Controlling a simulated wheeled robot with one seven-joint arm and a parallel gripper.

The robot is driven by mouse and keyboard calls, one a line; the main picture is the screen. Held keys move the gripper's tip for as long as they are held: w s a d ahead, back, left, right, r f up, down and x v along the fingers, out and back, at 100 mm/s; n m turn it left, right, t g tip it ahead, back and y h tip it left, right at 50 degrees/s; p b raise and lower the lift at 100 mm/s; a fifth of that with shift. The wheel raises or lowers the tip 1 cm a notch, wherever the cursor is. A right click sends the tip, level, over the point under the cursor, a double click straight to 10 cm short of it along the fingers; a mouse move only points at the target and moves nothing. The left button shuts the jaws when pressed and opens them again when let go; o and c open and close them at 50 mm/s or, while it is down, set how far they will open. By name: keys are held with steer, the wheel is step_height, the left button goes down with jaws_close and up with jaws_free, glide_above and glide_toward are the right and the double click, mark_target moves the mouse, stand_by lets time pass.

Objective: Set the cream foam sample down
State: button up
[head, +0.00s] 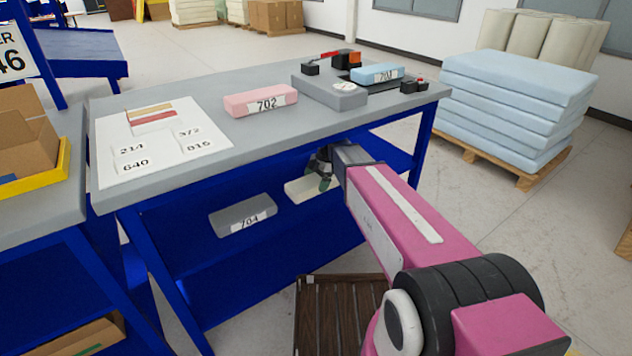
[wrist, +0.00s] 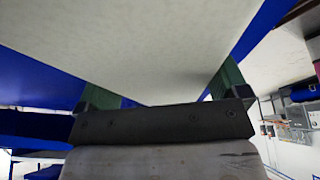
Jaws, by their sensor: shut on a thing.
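The cream foam sample (head: 303,189) is a pale block at the lower blue shelf of the bench, below the tabletop's front edge. My gripper (head: 325,180) is shut on its right end in the head view. In the wrist view the cream foam (wrist: 150,45) fills the upper middle, between the two green fingers of my gripper (wrist: 165,92). Part of the block is hidden by my gripper in the head view. I cannot tell whether its underside touches the shelf.
A grey foam block labelled 704 (head: 243,215) lies on the lower shelf (head: 220,262), left of the cream one. The grey tabletop (head: 235,160) overhangs above. On it are a pink block 702 (head: 260,101), a blue block 701 (head: 376,74) and a grey device (head: 330,91).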

mark_target(317, 178)
steer(key=shift+f, duration=0.1)
steer(key=o, duration=0.5)
steer(key=shift+o, duration=0.2)
steer(key=shift+d+r, duration=0.1)
steer(key=shift+r, duration=0.3)
steer(key=v, duration=0.2)
steer(key=shift+w+d+r, duration=0.1)
steer(key=shift+w+r, duration=0.05)
steer(key=shift+r, duration=0.05)
steer(key=w+d, duration=0.2)
steer(key=d, duration=0.1)
steer(key=w+d, duration=0.2)
steer(key=d, duration=0.1)
steer(key=w+d, duration=0.2)
steer(key=d, duration=0.2)
steer(key=shift+w, duration=0.3)
